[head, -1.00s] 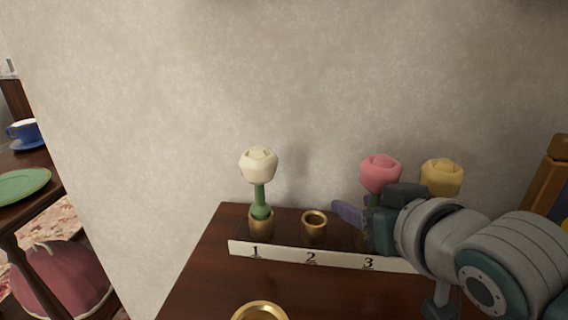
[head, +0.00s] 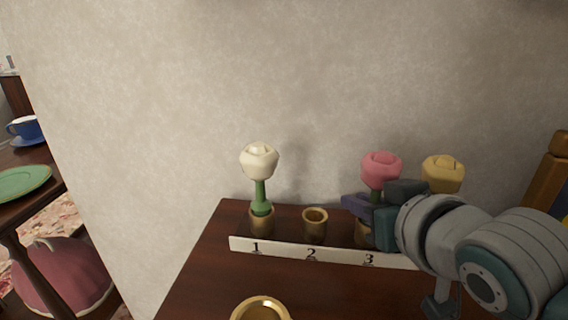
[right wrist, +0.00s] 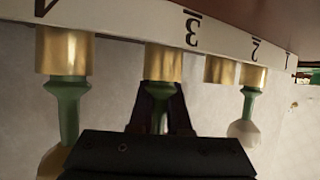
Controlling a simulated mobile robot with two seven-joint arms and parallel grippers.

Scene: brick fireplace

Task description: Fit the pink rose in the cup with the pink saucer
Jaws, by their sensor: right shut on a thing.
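The pink rose (head: 381,168) stands upright behind label 3, its green stem in a brass holder. My right gripper (head: 372,212) is shut on its stem. In the right wrist view, the fingers of my right gripper (right wrist: 161,98) close around the green stem (right wrist: 160,121) just beside the brass holder (right wrist: 164,60). The pink head is hidden there behind the gripper body. A cup with a pink saucer is not in view. My left gripper is not in view.
A white rose (head: 259,161) stands at label 1, and holder 2 (head: 314,224) is empty. A yellow rose (head: 442,172) stands close on the right. A brass ring-shaped rim (head: 261,307) is at the front. A blue cup (head: 25,127) and green plate (head: 23,180) sit on another table.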

